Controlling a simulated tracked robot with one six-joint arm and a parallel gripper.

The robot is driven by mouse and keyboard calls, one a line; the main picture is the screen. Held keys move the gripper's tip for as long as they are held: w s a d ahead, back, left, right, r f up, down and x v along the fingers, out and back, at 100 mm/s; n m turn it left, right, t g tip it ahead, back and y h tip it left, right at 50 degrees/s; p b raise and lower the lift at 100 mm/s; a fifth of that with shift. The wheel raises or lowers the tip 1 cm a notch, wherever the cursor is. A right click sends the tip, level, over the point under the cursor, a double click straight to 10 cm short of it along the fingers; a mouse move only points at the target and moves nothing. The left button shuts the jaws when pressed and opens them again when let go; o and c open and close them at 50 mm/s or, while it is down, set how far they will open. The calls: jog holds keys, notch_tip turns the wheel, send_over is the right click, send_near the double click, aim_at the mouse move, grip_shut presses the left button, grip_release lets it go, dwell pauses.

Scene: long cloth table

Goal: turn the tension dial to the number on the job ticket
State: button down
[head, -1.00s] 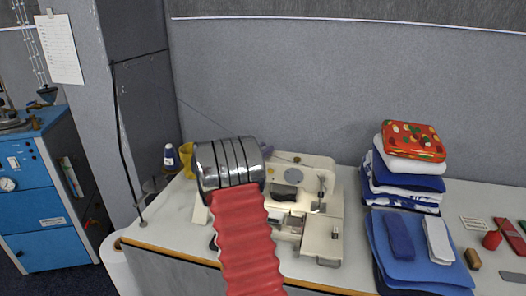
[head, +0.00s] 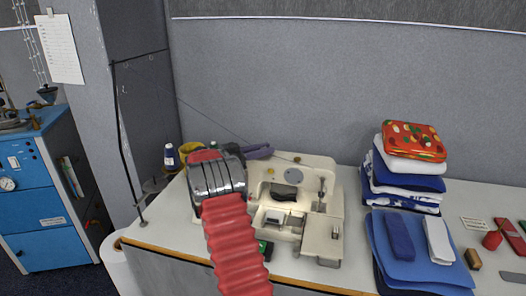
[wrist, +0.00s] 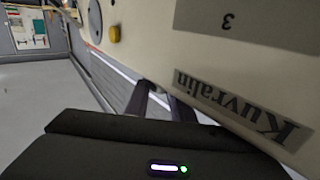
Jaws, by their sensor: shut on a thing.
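The cream sewing machine (head: 305,172) stands on the table behind my arm. My gripper (head: 262,151) is at the upper left of the machine, at its top edge. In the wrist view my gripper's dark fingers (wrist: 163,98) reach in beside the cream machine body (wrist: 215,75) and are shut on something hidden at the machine. I take it for the tension dial, whose face and numbers I cannot see. I cannot make out the job ticket.
A folded cloth stack (head: 405,170) and blue cloths (head: 420,260) lie right of the machine. A sheet (head: 62,48) hangs on the grey panel. Small items lie at far right.

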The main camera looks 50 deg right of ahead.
jog(key=shift+s+d, duration=0.15)
jog(key=shift+s, duration=0.05)
jog(key=c, duration=1.5)
grip_release()
jog(key=shift+c, duration=0.2)
jog(key=shift+w, duration=0.1)
jog(key=shift+v, duration=0.8)
jog(key=v, duration=1.2)
jog(key=shift+f, duration=0.1)
